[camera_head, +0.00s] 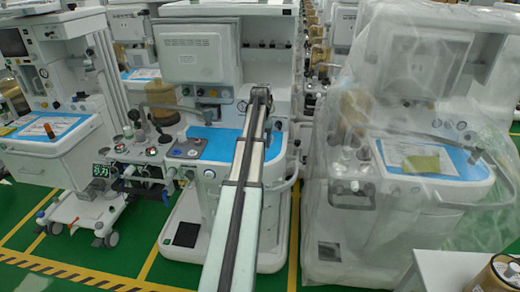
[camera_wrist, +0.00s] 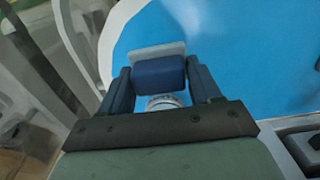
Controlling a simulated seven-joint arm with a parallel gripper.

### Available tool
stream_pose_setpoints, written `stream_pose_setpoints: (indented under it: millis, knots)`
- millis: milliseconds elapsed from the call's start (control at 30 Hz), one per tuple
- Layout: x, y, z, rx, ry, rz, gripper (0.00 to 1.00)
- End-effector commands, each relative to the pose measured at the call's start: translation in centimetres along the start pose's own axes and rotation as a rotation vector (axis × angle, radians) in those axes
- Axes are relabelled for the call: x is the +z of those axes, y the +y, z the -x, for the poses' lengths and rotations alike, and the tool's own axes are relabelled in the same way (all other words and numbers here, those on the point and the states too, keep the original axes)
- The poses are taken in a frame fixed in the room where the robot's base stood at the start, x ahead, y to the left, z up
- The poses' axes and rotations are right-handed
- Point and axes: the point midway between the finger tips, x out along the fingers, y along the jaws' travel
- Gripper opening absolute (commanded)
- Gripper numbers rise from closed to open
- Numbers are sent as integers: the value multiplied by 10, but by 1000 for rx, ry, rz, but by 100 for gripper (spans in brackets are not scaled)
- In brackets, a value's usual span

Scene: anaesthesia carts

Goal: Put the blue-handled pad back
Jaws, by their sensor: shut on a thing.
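The blue-handled pad shows in the wrist view as a dark blue block-shaped handle (camera_wrist: 158,77) with a pale grey plate (camera_wrist: 157,50) along its far edge. My gripper (camera_wrist: 161,82) is shut on the handle, with one dark finger on each side. The pad is in front of a bright blue worktop (camera_wrist: 250,60); whether it touches it, I cannot tell. In the head view my arm reaches over the middle cart's blue worktop (camera_head: 222,144), with its far end (camera_head: 260,95) in front of the cart's upright. The pad cannot be made out there.
A cart wrapped in clear plastic (camera_head: 345,130) stands to the right, and another cart (camera_head: 50,95) to the left. A round knob (camera_head: 192,153) sits at the worktop's left. In the wrist view a pale round part (camera_wrist: 165,101) shows below the handle. A brown jar (camera_head: 500,272) stands front right.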

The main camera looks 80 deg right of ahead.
Motion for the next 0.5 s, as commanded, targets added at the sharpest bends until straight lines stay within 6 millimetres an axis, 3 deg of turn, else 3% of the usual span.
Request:
stream_pose_setpoints:
  millis: [300, 500]
  knots:
    - [1, 0, -34, 0, -2, 0, 34]
    - [0, 0, -35, 0, 0, 0, 34]
